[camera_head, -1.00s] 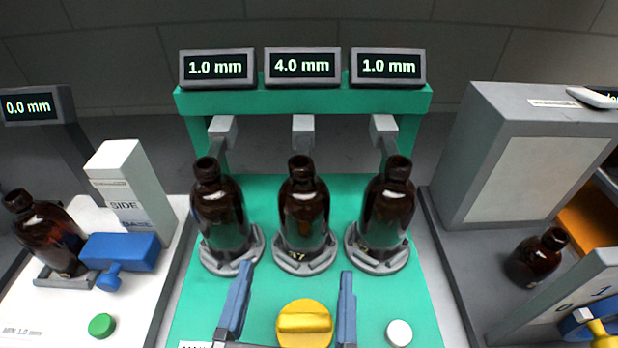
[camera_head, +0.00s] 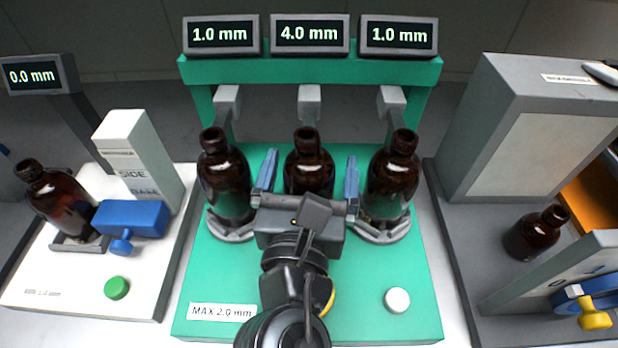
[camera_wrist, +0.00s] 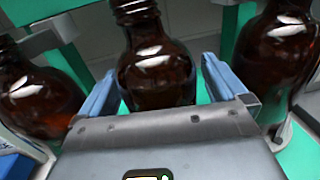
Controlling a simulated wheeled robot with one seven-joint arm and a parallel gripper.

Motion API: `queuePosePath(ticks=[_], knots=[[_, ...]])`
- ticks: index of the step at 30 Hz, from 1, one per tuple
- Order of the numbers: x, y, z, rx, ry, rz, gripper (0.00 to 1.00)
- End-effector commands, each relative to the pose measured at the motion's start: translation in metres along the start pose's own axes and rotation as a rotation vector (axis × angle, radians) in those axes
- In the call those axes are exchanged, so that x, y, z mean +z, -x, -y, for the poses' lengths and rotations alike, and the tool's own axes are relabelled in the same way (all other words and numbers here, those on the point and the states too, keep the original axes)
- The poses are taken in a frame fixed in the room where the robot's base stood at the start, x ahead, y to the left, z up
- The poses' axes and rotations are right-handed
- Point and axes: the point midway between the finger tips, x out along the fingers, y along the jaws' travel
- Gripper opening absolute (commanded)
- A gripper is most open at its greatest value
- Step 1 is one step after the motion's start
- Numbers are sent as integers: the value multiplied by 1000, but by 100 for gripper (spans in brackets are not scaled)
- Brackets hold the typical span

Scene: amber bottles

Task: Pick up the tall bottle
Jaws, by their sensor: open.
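Three similar amber bottles stand upright in a row on the green stand (camera_head: 215,290): the left bottle (camera_head: 225,185), the middle bottle (camera_head: 308,172) and the right bottle (camera_head: 393,180). I cannot clearly tell which is tallest. My gripper (camera_head: 311,156) is open, its blue fingers on either side of the middle bottle, with nothing clearly held. The wrist view shows the middle bottle (camera_wrist: 155,75) between the fingers, its lower part hidden by my gripper's body. Displays above the row read 1.0, 4.0 (camera_head: 309,34) and 1.0 mm.
The left bottle and right bottle stand close outside my fingers. Grey blocks (camera_head: 310,103) hang behind the bottles' necks. A small amber bottle (camera_head: 535,232) is at right by a grey box (camera_head: 545,150).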

Motion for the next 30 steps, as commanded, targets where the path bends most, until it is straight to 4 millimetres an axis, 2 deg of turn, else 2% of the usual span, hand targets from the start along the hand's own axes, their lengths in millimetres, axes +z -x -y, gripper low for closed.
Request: queuePosePath(ticks=[3, 10, 30], knots=[[0, -8, 1, -2, 1, 0, 99], [0, -9, 0, -1, 1, 0, 99], [0, -8, 0, 0, 0, 0, 36]])
